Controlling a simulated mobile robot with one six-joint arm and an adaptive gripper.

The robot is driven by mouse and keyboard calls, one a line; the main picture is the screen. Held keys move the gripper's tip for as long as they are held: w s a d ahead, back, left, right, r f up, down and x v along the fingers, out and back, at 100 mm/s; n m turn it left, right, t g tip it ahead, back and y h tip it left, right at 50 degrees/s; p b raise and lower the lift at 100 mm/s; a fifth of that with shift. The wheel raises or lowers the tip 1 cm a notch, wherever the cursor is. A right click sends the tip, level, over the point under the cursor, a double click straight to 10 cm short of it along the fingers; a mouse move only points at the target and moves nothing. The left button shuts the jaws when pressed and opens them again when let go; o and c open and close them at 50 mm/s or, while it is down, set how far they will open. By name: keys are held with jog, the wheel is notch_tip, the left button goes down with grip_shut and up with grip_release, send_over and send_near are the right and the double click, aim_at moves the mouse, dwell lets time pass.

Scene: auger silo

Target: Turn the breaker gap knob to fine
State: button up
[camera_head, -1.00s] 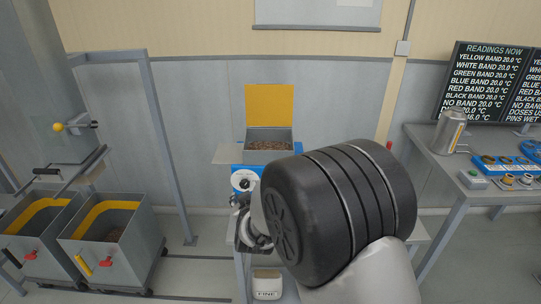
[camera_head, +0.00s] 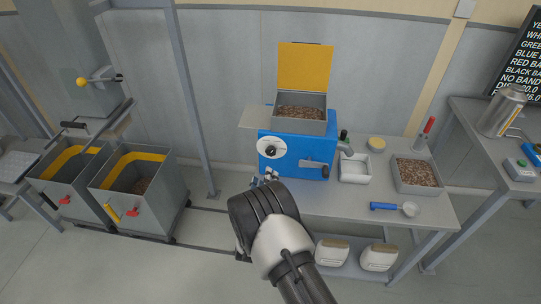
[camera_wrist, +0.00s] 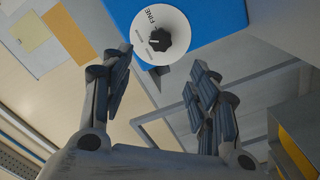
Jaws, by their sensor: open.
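The breaker is a blue box (camera_head: 300,168) on a table, with an open yellow lid (camera_head: 305,66) over its hopper. The gap knob (camera_head: 270,151) is black, on a white round dial on the box's front; the knob also shows in the wrist view (camera_wrist: 159,39). The dial (camera_wrist: 141,24) reads FINE near its upper edge there; other lettering is too small to read. The knob's light mark seems to point away from FINE, to the left. My gripper (camera_wrist: 163,72) is open and empty, its fingers spread below the dial, apart from the knob. My wrist hides much of it in the head view.
A lever (camera_head: 314,164) sits right of the dial. A white tray (camera_head: 355,168), a grain tray (camera_head: 416,175) and a blue-handled scoop (camera_head: 396,208) lie to the right.

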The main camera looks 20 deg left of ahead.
aim_at(270, 153)
jog(key=b+x, duration=0.3)
jog(key=x, duration=0.9)
jog(key=shift+d+f, duration=0.1)
jog(key=shift+d, duration=0.05)
jog(key=shift+w, duration=0.6)
jog(key=shift+c, duration=0.3)
jog(key=c, duration=1)
